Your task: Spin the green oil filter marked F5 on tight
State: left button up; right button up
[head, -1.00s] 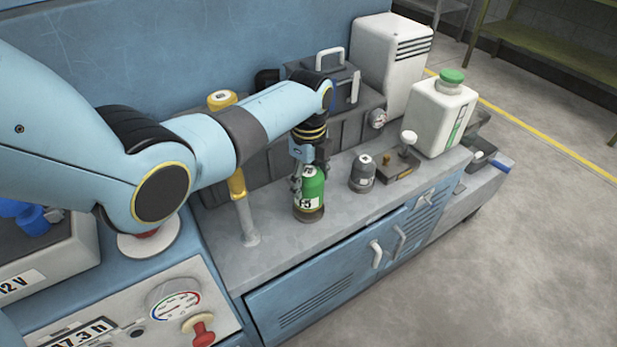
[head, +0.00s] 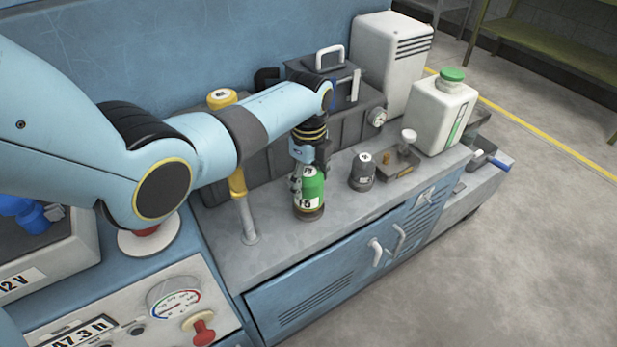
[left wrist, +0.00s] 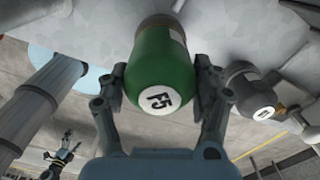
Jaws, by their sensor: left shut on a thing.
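The green oil filter (head: 309,190) marked F5 stands upright on a dark round base on the grey bench top. My left gripper (head: 308,165) comes down on it from above and is shut on its upper part. In the left wrist view the filter (left wrist: 163,75) sits between both fingers of the left gripper (left wrist: 160,92), its round F5 label facing the camera. The filter's lower end meets the base, and I cannot tell how tight it sits.
A dark grey filter-like can (head: 362,172) stands just right of the green filter. A yellow-topped post (head: 243,215) stands close on the left. A white jug (head: 440,115) with a green cap is farther right. The bench's front strip is clear.

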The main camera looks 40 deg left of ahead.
pick_arm(q)
jog(key=shift+f+b, duration=0.5)
jog(key=shift+f, duration=0.25)
jog(key=o, duration=1.1)
jog(key=shift+o, duration=0.2)
jog(key=shift+r, duration=0.1)
notch_tip(320, 180, up, 12)
jog(key=shift+f, duration=0.1)
